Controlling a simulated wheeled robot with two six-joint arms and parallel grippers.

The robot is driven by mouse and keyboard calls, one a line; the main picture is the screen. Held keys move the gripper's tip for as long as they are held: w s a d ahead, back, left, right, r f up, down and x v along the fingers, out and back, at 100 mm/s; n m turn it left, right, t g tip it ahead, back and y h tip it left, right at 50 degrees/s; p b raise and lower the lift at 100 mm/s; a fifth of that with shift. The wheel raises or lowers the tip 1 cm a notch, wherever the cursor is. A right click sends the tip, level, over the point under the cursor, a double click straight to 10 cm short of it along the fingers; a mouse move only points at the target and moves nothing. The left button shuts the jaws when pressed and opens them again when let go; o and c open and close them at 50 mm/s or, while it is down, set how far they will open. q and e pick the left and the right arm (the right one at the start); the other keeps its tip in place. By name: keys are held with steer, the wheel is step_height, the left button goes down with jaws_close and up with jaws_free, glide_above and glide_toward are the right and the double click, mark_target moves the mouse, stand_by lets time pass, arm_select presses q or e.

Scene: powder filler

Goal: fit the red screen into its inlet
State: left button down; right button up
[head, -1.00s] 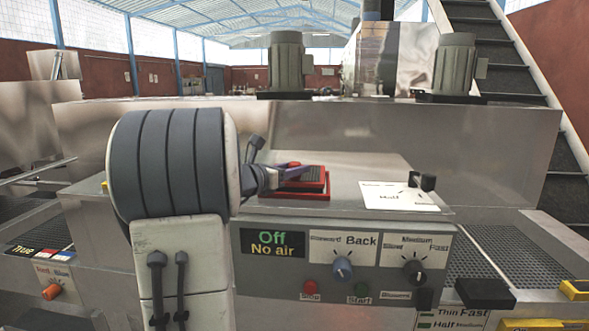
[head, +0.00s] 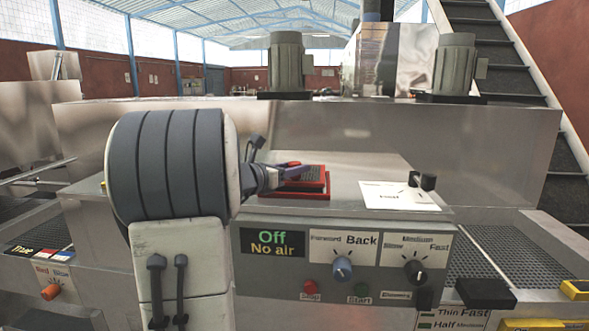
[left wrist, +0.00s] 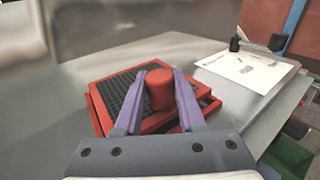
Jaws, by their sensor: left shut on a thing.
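The red screen (head: 312,178) is a square red frame with dark mesh and a red knob (left wrist: 159,92). My left gripper (head: 293,170) is shut on the knob, one purple finger on each side, as the left wrist view (left wrist: 162,88) shows. The inlet (head: 296,196) is a red-rimmed square on the machine's top. The screen is over it, turned a little against it in the left wrist view, where the inlet's rim (left wrist: 207,112) shows past the screen's right edge. Whether they touch is hard to tell. My right gripper is not in view.
The control panel (head: 345,258), with dials and buttons, is on the front below. A tall metal wall (head: 420,135) with motors on top rises behind.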

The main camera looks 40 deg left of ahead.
arm_select(q)
steer(key=shift+b, duration=0.4)
stand_by(0.8)
steer(key=shift+f, duration=0.2)
steer(key=shift+f+b, duration=0.3)
steer(key=shift+b, duration=0.25)
steer(key=shift+f+b, duration=0.7)
steer(key=shift+f, duration=0.05)
steer(key=shift+c, duration=2.1)
jaws_free()
steer(key=shift+s, duration=0.1)
